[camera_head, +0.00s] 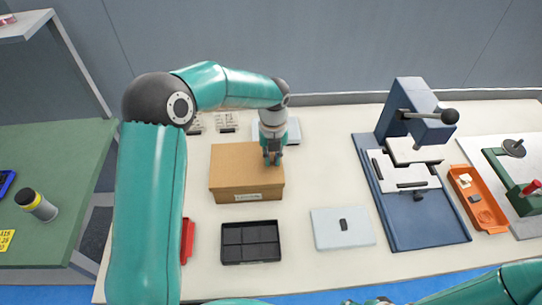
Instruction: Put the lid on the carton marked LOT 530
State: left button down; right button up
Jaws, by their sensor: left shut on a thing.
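A brown carton (230,197) stands on the pale bench, left of centre. A whitish label shows on its front, too small to read. A flat brown lid (235,163) covers its top from this view; I cannot tell whether it is fully seated or slightly raised. My left gripper (272,160) points down at the lid's right part and is shut on it. The fingertips are small and partly merge with the lid. My right gripper is not in view.
A black compartment tray (251,262) and a pale plate with a dark knob (327,236) lie in front. A blue press (428,226) and an orange bin (465,194) stand right. A red bin (188,240) is partly hidden by my left arm. Bench right of the carton is clear.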

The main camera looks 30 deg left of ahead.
pick_arm(q)
jog(key=shift+f, duration=0.5)
dwell(0.7)
jog(key=c, duration=0.6)
grip_release()
jog(key=shift+w, duration=0.1)
jog(key=shift+r+p, duration=1.85)
jog(key=shift+r, duration=0.6)
jog(key=shift+r+p, duration=0.7)
jog(key=shift+r, duration=0.4)
